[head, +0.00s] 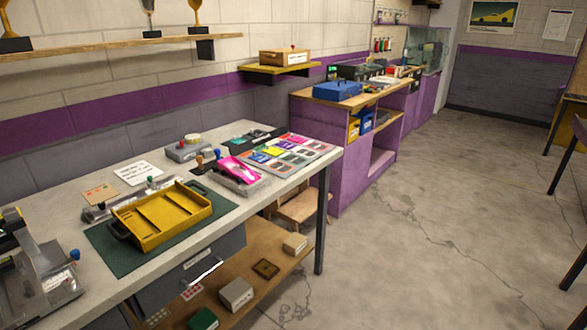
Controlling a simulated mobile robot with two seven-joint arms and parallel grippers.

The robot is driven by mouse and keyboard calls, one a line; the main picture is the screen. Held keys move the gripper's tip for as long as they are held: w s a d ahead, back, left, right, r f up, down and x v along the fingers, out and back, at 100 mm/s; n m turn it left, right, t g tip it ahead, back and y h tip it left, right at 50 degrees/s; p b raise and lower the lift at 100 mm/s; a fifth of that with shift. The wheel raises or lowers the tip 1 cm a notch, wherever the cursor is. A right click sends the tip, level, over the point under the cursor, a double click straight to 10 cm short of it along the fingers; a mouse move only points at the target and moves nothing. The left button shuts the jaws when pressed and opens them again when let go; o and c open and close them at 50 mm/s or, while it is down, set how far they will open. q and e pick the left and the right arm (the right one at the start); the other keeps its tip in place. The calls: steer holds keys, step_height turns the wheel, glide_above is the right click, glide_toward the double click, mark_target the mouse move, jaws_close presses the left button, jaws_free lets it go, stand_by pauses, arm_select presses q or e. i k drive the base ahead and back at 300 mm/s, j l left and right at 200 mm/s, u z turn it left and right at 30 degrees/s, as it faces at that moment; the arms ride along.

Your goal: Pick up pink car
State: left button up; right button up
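The pink car (238,169) rests on a low grey-white base (240,186) toward the right part of the worktable (85,285). It is close to the front right edge of the tabletop. Its fine shape is too small to tell. Neither of my grippers shows in the head view, so nothing is seen touching the car.
A yellow divided tray (160,217) lies on a green mat (112,253) left of the car. Stamps (201,162) stand close beside the car, and a sheet of coloured cards (285,150) lies behind it. A grey device (38,275) stands at far left. Floor (430,240) in front is clear.

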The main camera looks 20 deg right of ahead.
mark_target(235, 169)
steer(key=z, duration=0.35)
steer(key=u, duration=1.25)
steer(key=z, duration=1.25)
steer(key=i+l+u, duration=0.1)
steer(key=u, duration=0.25)
steer(key=l+u, duration=0.15)
steer(key=u, duration=0.2)
steer(key=i+l+u, duration=0.15)
steer(key=l+u, duration=0.1)
steer(key=l, duration=0.3)
steer(key=i+l+u, duration=0.15)
steer(key=l, duration=0.15)
